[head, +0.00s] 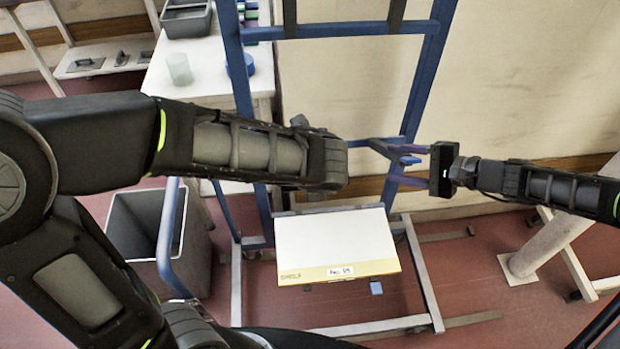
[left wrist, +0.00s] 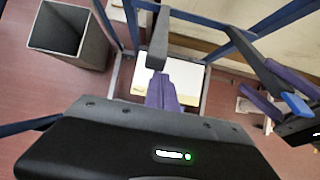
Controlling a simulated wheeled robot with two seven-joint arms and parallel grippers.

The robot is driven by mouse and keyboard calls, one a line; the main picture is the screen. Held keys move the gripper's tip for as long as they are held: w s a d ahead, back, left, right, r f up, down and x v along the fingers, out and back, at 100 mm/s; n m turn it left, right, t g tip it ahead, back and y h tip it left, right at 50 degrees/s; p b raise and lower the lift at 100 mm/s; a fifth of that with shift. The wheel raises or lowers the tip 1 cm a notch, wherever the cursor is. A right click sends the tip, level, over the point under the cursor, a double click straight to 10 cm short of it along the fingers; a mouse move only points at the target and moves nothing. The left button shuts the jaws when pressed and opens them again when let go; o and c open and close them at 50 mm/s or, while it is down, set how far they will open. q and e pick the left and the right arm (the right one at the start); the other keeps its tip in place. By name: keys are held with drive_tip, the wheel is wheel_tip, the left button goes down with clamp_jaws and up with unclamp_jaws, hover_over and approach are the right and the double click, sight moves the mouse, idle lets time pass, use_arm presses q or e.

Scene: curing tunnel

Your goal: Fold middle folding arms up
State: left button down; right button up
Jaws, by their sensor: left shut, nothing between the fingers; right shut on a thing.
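A blue upright frame (head: 418,85) stands ahead of me. Its right middle folding arm (head: 381,148) sticks out toward me and ends in a bright blue tip (head: 409,160). My right gripper (head: 393,165) has its purple fingers on either side of that arm near the tip, shut on it. The same blue tip shows in the left wrist view (left wrist: 296,104). The left middle folding arm, with a grey end (left wrist: 158,40), shows in the left wrist view. My left gripper (left wrist: 161,80) is shut and empty, its fingers just below that grey end; I cannot tell whether they touch. My left forearm hides this area in the head view.
A white panel with a yellow, labelled front edge (head: 335,272) sits low on the frame. A grey bin (head: 130,235) stands at the left. A white table (head: 205,75) holds a cup (head: 179,68) and a grey tray (head: 187,20). A beige wall (head: 530,70) is behind.

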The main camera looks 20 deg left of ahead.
drive_tip(key=v, duration=1.2)
drive_tip(key=s+a+f+n+g+h, duration=0.15)
drive_tip(key=s+f, duration=0.25)
drive_tip(key=f, duration=0.4)
drive_tip(key=s+a+f+g+h, duration=0.1)
drive_tip(key=s+a+f+h, duration=0.1)
drive_tip(key=s+f, duration=0.35)
drive_tip(key=s+a+f+g+h, duration=0.1)
drive_tip(key=s+f+h, duration=0.15)
drive_tip(key=f, duration=0.65)
drive_tip(key=s+a+f+n+h, duration=0.2)
drive_tip(key=s+f+n, duration=0.3)
drive_tip(key=s+f, duration=0.5)
drive_tip(key=s, duration=0.4)
